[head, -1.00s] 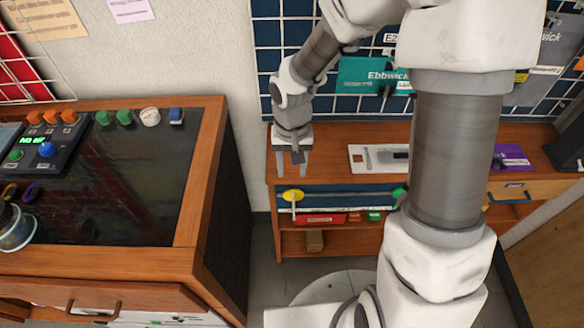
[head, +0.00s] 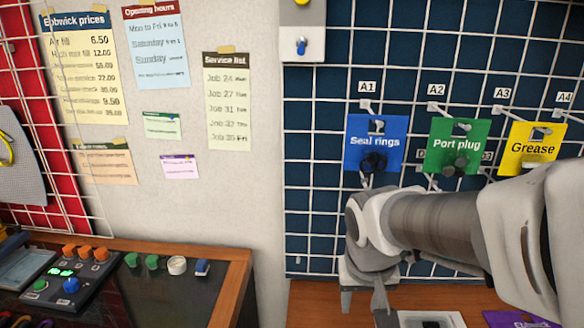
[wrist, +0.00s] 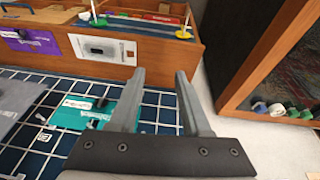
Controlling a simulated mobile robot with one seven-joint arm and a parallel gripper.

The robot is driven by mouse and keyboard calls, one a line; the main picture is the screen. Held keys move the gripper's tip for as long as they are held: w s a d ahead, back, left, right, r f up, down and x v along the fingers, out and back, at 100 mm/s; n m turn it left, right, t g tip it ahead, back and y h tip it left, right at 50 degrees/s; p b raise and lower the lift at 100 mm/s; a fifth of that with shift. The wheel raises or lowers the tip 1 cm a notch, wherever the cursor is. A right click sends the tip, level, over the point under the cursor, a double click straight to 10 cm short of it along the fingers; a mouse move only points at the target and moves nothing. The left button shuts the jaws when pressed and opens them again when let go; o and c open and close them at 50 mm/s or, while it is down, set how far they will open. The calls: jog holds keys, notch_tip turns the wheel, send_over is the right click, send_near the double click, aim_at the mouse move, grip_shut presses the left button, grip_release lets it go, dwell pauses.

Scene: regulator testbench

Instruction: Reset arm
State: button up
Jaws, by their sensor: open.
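My gripper (head: 366,298) hangs in front of the blue pegboard grid (head: 320,200), above the wooden bench at the lower middle of the head view. In the wrist view my gripper (wrist: 158,75) has its two fingers apart with nothing between them. My arm reaches in from the right of the head view and hides part of the grid and bench.
On the grid hang a blue Seal rings packet (head: 376,143), a green Port plug packet (head: 459,146) and a yellow Grease packet (head: 532,149). A control box (head: 62,278) sits on the dark-topped bench (head: 160,300). A teal packet (wrist: 95,112) shows in the wrist view.

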jog(key=s+d+r+t+y+p, duration=0.1)
jog(key=s+d+r+t, duration=0.1)
jog(key=s+r, duration=0.7)
jog(key=shift+d+r+n+t+p, duration=0.15)
jog(key=shift+d+n+t+p, duration=0.05)
jog(key=shift+n+t+p, duration=0.15)
dwell(1.3)
